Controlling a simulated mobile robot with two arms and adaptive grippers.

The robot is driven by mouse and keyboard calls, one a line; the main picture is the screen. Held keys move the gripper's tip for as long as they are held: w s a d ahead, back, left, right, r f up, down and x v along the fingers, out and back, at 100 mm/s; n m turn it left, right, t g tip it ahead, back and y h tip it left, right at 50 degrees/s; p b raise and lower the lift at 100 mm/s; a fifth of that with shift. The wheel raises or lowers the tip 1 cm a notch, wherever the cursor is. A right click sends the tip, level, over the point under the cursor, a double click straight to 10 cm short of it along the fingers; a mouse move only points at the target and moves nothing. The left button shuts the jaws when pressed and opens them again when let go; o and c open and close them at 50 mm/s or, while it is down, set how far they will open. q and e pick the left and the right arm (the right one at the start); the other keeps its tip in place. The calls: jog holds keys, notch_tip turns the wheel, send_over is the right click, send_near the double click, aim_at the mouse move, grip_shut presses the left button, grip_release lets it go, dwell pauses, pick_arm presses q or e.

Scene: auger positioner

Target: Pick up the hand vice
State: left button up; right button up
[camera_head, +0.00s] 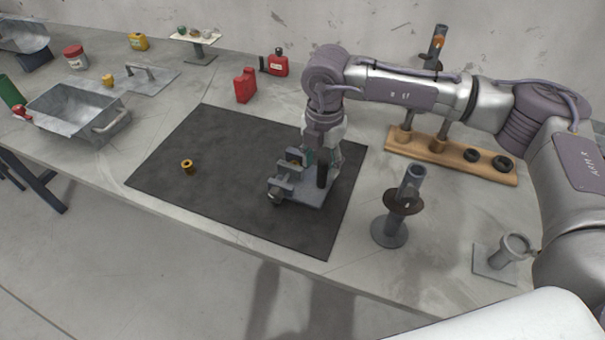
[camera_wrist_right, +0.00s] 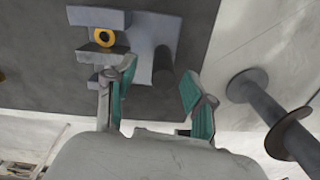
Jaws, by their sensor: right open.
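The hand vice (camera_head: 283,188) is a grey metal clamp with a flat base and an upright black handle (camera_head: 322,174). It sits on the right part of the dark mat (camera_head: 225,200). My right gripper (camera_head: 319,156) is directly above it, pointing down and open. In the right wrist view, the vice's grey body (camera_wrist_right: 146,42) and dark handle (camera_wrist_right: 164,68) lie ahead of the teal-padded fingers (camera_wrist_right: 157,88), the handle between their tips in the picture. I cannot tell if they touch. A yellow ring (camera_wrist_right: 104,37) shows between the vice's jaws. My left gripper is not in view.
A dark post with a disc (camera_head: 404,200) stands close right of the mat. Behind it is a wooden rack (camera_head: 455,160). A small brass bushing (camera_head: 187,166) lies on the mat's left. A metal tray (camera_head: 75,112) is further left. Red containers (camera_head: 245,85) stand behind the mat.

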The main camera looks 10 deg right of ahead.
aim_at(322, 172)
jog(key=f, duration=0.3)
jog(key=shift+d+f, duration=0.2)
jog(key=shift+c, duration=0.2)
grip_shut()
jog(key=shift+w+r, duration=0.15)
jog(key=shift+r, duration=0.05)
